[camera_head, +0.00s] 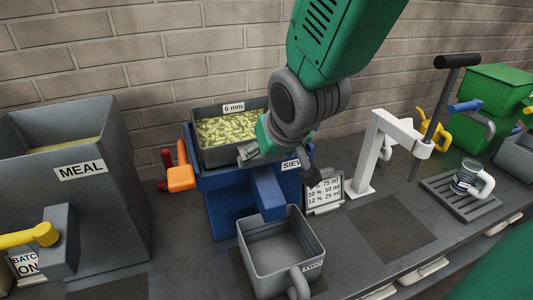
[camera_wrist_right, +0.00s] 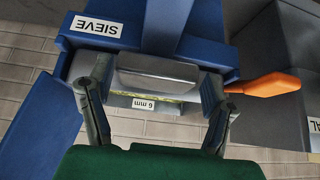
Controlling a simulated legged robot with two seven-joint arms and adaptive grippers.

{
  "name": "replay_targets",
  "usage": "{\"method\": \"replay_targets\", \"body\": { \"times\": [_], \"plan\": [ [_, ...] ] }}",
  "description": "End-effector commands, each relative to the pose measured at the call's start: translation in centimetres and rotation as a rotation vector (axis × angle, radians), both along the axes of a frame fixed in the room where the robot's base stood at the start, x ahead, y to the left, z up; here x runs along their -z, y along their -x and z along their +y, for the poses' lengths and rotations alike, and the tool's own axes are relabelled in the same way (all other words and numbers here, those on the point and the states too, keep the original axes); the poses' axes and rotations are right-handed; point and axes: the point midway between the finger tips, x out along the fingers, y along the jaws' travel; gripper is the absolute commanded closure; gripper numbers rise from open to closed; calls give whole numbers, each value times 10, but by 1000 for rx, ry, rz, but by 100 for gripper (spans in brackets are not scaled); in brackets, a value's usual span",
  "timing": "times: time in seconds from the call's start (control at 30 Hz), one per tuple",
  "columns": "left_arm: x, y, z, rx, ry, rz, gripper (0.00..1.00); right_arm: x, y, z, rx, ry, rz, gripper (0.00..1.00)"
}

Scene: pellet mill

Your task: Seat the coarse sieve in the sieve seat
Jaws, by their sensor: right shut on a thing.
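The coarse sieve (camera_head: 205,147) is a grey tray labelled 6 mm, with green-yellow pellets in it. It sits in or on the top of the blue sieve seat (camera_head: 228,200); I cannot tell whether it is fully down. My right gripper (camera_head: 252,152) reaches down to the sieve's near right side and hides part of it. In the right wrist view, its fingers (camera_wrist_right: 155,98) are shut on a grey part of the sieve (camera_wrist_right: 158,74), with the 6 mm label just beyond. My left gripper is not in view.
A grey meal hopper (camera_head: 65,195) stands at the left. An orange handle (camera_head: 180,177) is beside the seat. A grey bin (camera_head: 278,250) stands below the blue chute (camera_head: 267,190). To the right are a small sign (camera_head: 324,194), a white stand (camera_head: 375,150) and a cup (camera_head: 465,178) on a grate.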

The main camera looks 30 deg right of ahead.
Motion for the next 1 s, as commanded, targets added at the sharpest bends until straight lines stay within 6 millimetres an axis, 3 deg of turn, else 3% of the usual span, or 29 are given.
{"method": "replay_targets", "body": {
  "times": [1.0],
  "plan": [
    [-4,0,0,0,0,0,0,5,-1,-1,0,1,-6,78]
  ]
}}
